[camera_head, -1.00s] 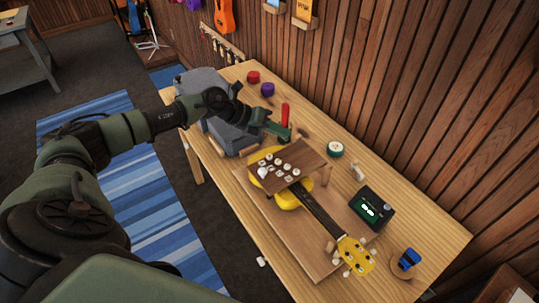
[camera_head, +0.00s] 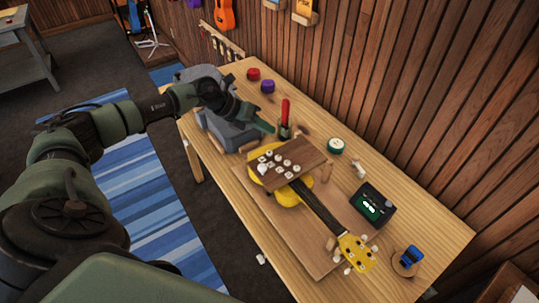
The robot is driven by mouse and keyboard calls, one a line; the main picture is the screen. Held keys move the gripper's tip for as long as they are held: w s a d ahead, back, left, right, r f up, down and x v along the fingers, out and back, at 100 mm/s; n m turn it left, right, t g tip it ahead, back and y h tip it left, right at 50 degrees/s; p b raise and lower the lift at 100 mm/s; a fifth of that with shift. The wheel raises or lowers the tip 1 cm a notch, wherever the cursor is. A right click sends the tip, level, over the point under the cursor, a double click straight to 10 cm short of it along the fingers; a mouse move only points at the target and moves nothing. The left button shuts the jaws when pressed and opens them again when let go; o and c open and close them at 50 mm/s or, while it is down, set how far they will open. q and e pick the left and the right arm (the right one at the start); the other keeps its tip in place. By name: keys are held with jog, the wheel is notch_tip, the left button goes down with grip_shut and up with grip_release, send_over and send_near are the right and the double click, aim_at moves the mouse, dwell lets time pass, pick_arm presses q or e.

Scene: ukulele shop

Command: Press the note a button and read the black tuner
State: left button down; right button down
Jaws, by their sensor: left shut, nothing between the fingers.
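A wooden panel of white note buttons (camera_head: 279,160) stands over the body of a yellow ukulele (camera_head: 290,194) on the bench. The letters on the buttons are too small to read. The black tuner (camera_head: 372,204) sits to the right of the ukulele's neck, its green screen lit with pale marks that I cannot read. My left gripper (camera_head: 265,124) is shut and empty, in the air just behind the panel's far left edge, apart from the buttons. My right gripper is not in view.
A red-handled tool stands in a holder (camera_head: 284,131) close to the gripper. A grey case (camera_head: 213,100) is at the far left.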

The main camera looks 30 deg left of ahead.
pick_arm(q)
jog(key=b, duration=0.4)
send_over(267, 154)
jog(key=f, duration=0.5)
jog(key=shift+w+a+f, duration=0.1)
jog(key=shift+a+f, duration=0.1)
jog(key=shift+f, duration=0.7)
jog(key=shift+b, duration=0.3)
dwell(0.4)
jog(key=shift+f, duration=0.35)
jog(key=shift+f+b, duration=0.55)
jog(key=shift+f, duration=0.05)
dwell(0.6)
jog(key=shift+r+p, duration=0.85)
jog(key=shift+r, duration=0.15)
